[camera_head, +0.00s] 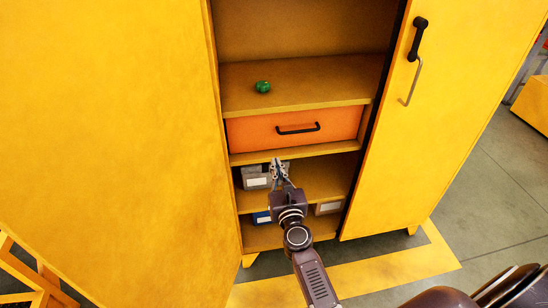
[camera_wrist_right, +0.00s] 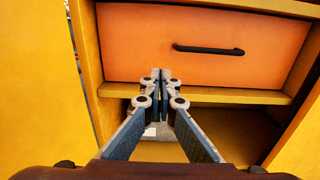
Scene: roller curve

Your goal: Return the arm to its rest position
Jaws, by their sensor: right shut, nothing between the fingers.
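My right gripper (camera_head: 277,163) reaches up from the bottom of the head view, in front of the open yellow cabinet. Its fingers are shut with nothing between them. In the right wrist view the closed fingertips (camera_wrist_right: 161,74) overlap the lower edge of the orange drawer (camera_wrist_right: 205,45) in the picture; contact cannot be told. The drawer (camera_head: 290,130) looks closed and has a black handle (camera_head: 297,129). A green object (camera_head: 263,87) lies on the shelf above the drawer. My left gripper is not in view.
The left cabinet door (camera_head: 110,140) and the right door (camera_head: 440,110) stand open on both sides of my arm. Grey bins (camera_head: 256,182) and a blue bin (camera_head: 261,218) sit on the lower shelves. Grey floor with a yellow stripe (camera_head: 390,272) lies in front.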

